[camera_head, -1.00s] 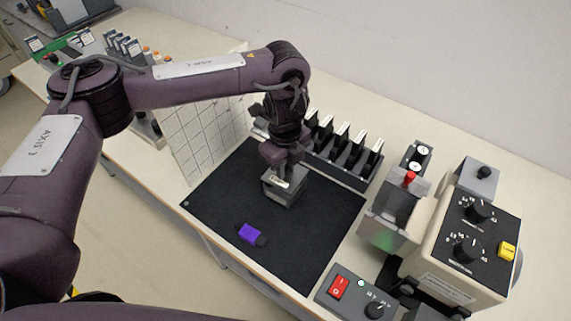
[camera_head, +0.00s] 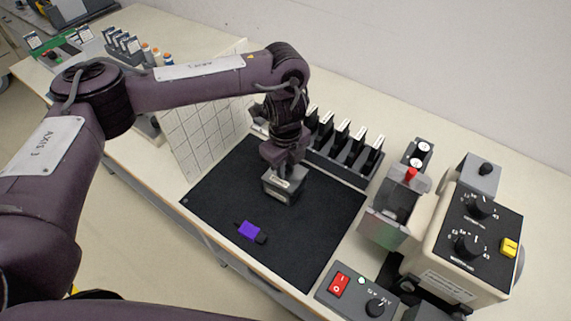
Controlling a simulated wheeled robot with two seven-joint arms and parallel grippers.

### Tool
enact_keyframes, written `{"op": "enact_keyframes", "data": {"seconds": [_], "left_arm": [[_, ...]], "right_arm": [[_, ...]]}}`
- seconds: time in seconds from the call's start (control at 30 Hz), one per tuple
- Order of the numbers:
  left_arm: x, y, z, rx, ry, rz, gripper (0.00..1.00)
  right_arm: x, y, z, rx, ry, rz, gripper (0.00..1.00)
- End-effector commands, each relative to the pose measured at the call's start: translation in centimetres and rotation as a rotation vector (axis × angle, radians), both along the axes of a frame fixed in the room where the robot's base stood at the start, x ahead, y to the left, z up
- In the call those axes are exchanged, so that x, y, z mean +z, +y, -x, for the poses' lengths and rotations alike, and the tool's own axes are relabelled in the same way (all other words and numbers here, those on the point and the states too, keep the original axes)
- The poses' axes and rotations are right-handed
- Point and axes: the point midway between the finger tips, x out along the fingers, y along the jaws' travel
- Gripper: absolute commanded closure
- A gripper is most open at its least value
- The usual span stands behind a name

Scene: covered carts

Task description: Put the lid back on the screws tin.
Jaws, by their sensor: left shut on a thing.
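The screws tin (camera_head: 280,193) is a small grey box with a pale label, standing on the black mat (camera_head: 310,243) near its upper middle. My left gripper (camera_head: 284,172) points down at the top of the tin, its fingers at the tin's upper edge. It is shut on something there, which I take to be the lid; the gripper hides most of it. I cannot tell whether the lid rests on the tin or is just above it. My right gripper is not in view.
A purple and black item (camera_head: 250,231) lies on the mat's front part. A rack of dark slots (camera_head: 343,148) stands behind the mat. A beige machine with dials (camera_head: 466,240) and a red-switch box (camera_head: 352,291) stand right. A white grid panel (camera_head: 200,137) stands left.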

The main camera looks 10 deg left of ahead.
Motion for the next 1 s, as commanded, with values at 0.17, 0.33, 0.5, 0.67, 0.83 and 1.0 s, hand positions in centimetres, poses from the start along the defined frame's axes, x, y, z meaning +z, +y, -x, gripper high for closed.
{"op": "enact_keyframes", "data": {"seconds": [0.17,0.33,0.5,0.67,0.83,1.0], "left_arm": [[0.01,0.03,-0.03,0.0,-0.001,-0.001,1.0],[0.02,0.04,-0.04,0.0,-0.001,-0.001,1.0],[0.09,0.03,-0.03,0.001,-0.001,-0.001,1.0],[0.08,0.02,-0.06,0.0,-0.001,0.0,1.0],[0.04,0.02,-0.06,0.0,-0.001,0.0,1.0],[0.03,0.02,-0.05,0.0,-0.001,-0.001,1.0]], "right_arm": [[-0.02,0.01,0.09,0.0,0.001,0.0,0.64],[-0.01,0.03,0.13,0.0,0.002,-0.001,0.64],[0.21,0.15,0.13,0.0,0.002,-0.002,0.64],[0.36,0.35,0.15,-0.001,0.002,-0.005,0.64],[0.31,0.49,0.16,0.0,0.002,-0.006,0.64],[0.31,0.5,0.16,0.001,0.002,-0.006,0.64]]}}
